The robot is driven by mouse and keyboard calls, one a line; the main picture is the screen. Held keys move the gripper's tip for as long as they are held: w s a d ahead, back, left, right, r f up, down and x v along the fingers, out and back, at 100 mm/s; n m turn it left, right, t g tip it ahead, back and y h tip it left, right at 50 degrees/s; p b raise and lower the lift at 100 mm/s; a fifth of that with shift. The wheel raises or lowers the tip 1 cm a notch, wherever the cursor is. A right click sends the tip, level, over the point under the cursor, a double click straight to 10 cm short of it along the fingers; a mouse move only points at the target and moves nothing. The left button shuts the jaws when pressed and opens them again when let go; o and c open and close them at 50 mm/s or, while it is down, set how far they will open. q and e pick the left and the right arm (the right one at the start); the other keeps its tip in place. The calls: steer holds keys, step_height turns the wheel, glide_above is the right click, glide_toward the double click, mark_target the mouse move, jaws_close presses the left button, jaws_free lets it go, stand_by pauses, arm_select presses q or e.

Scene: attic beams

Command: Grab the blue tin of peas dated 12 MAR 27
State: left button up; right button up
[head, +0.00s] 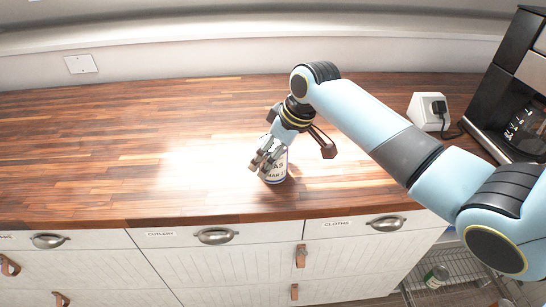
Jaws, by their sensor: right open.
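A small tin (274,175) stands upright on the wooden worktop near its front edge. Its pale label has dark blue print, of which I can read "AS" and "MAR 2"; the rest is covered. My right gripper (281,156) is open at the tin, reaching down from above. Finger parts cover the tin's upper left side, and another finger stands out to the right. I cannot tell whether the fingers touch the tin. My left gripper is not in view.
The wooden worktop (110,140) is clear to the left. A white socket box (428,110) with a black plug and a dark coffee machine (510,95) stand at the right. Labelled drawers lie below the front edge. Another tin (437,276) sits on a wire rack (460,290) lower right.

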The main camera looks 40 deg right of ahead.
steer(key=shift+c, duration=0.3)
steer(key=c, duration=1.5)
steer(key=shift+w+r, duration=0.1)
steer(key=shift+r, duration=0.05)
